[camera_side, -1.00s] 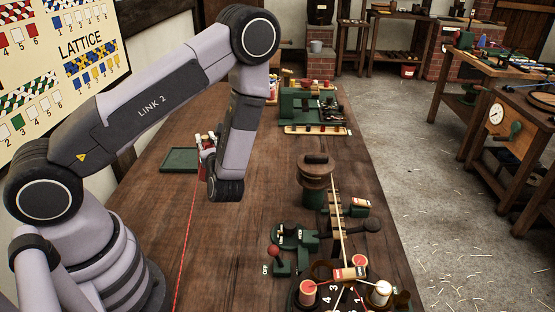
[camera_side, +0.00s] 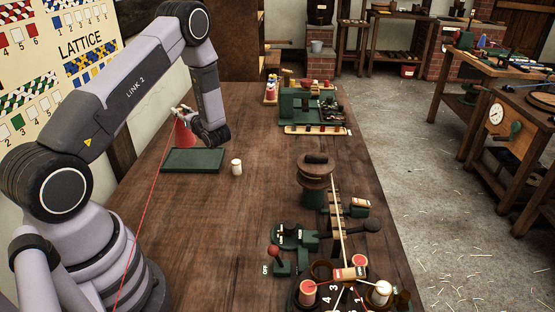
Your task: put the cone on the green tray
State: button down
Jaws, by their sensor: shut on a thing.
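The red cone (camera_side: 185,136) is in my gripper (camera_side: 181,112), which is shut on its narrow top. The cone is about upright, with its base at the far edge of the green tray (camera_side: 192,161) in the picture. I cannot tell whether the base touches the tray or hangs just above or behind it. A red yarn (camera_side: 150,205) runs from the cone down toward the lower left. The tray is flat and looks empty. My wrist partly covers the cone's right side.
A small cream bobbin (camera_side: 237,167) stands just right of the tray. A brown spool on a green stand (camera_side: 314,172) and a green lever device (camera_side: 292,237) are on the right of the table (camera_side: 215,235). The table's middle is clear.

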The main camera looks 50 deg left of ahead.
aim_at(184, 138)
jog(key=f, duration=0.1)
jog(key=w+a+f, duration=0.2)
jog(key=f, duration=0.1)
jog(key=shift+w+a, duration=0.1)
jog(key=shift+w, duration=0.1)
jog(key=shift+w+a+f, duration=0.1)
jog(key=shift+f, duration=1.6)
jog(key=c, duration=1)
grip_release()
jog(key=shift+f, duration=0.15)
